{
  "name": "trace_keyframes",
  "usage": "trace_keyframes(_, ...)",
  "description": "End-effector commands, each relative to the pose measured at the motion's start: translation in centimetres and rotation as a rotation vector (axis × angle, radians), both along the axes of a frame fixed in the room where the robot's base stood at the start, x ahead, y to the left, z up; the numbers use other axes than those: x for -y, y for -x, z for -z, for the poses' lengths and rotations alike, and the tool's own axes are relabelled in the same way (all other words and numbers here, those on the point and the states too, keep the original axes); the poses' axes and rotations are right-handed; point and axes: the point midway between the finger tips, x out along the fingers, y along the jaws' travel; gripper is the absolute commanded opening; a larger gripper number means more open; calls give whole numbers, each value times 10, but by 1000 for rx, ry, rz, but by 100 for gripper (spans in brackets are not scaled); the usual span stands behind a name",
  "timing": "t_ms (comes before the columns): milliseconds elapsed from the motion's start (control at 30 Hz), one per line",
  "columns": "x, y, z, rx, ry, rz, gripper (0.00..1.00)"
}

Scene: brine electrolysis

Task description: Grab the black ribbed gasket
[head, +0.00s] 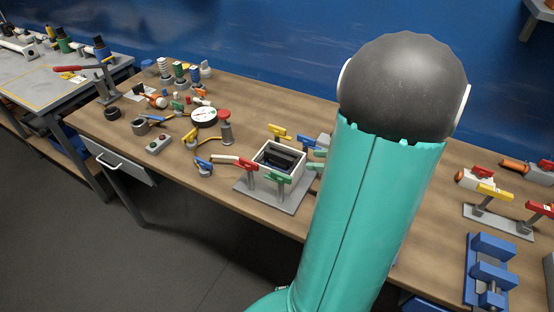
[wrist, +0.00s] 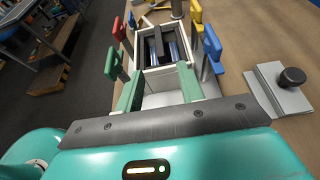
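A black slotted piece (head: 283,158) sits inside a white square box (head: 263,150) on a grey plate; it may be the ribbed gasket, but its ribs are not clear. In the wrist view the black piece (wrist: 151,48) lies inside the box (wrist: 163,70), straight ahead of my gripper. My gripper (wrist: 160,80) shows two green fingers set apart with nothing visible held between them. The fingers are near the close side of the box.
Coloured toggle clamps surround the box: yellow (head: 278,131), red (head: 247,164) and green (head: 278,180). A black ring (head: 112,113), a gauge (head: 205,117) and small parts lie left on the bench. A grey plate with a black knob (wrist: 292,77) is at right.

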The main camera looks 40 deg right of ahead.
Motion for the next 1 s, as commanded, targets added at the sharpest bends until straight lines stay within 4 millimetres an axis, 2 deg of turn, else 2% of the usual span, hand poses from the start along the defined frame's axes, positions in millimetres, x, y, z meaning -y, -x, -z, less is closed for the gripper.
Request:
trace_keyframes(200, -12, -33, 15, -1, -2, -1, 38)
trace_keyframes(433, -19, -48, 21, 0, -1, -2, 38)
trace_keyframes(700, -32, -80, 35, -1, -1, -4, 38)
trace_keyframes(1000, -33, -85, 36, 0, 0, -2, 36)
